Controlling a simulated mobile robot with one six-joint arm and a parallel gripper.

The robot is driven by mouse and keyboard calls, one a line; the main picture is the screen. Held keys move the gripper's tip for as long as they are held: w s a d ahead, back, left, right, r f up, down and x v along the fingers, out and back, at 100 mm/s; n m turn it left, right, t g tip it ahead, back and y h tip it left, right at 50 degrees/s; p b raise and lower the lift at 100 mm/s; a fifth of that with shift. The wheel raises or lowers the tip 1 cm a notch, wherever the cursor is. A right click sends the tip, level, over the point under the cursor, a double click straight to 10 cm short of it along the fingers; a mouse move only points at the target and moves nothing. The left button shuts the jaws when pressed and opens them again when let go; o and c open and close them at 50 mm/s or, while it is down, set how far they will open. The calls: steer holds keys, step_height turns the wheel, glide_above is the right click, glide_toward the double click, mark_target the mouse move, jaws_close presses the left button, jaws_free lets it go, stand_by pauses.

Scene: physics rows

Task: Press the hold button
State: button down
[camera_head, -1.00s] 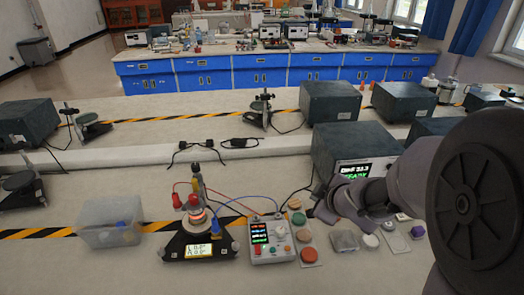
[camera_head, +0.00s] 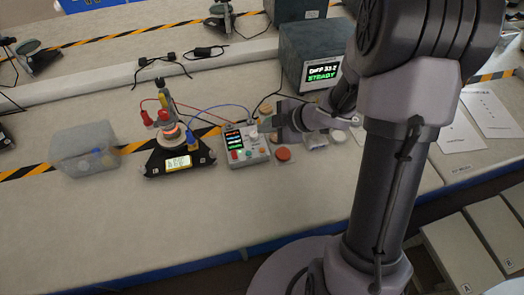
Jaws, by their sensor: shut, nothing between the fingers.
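A grey control box (camera_head: 246,158) with a small lit display (camera_head: 233,139) stands on the bench in the middle of the view. Small buttons sit along its front, among them a red button (camera_head: 235,156) and an orange one (camera_head: 263,151). Their labels are too small to read, so I cannot tell which is the hold button. My gripper (camera_head: 268,126) is shut and empty, reaching in from the right at the box's upper right edge. It covers part of that corner, and I cannot tell whether it touches the box.
A dark monitor unit (camera_head: 308,52) reading "STEADY" is behind. A red-brown disc (camera_head: 283,154) lies right of the box. The bench front is clear.

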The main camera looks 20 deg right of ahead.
steer(key=b, duration=0.7)
glide_toward(256, 147)
steer(key=w+a, duration=0.1)
steer(key=w+a+f, duration=0.1)
steer(key=shift+w+a+f, duration=0.2)
steer(key=shift+w+a, duration=0.05)
steer(key=shift+w, duration=0.05)
steer(key=shift+f, duration=0.2)
stand_by(0.9)
steer(key=shift+f, duration=0.4)
steer(key=shift+f, duration=0.4)
stand_by(0.3)
steer(key=shift+r, duration=0.1)
steer(key=shift+r+p, duration=0.7)
steer(key=shift+p, duration=0.1)
steer(key=shift+r, duration=0.1)
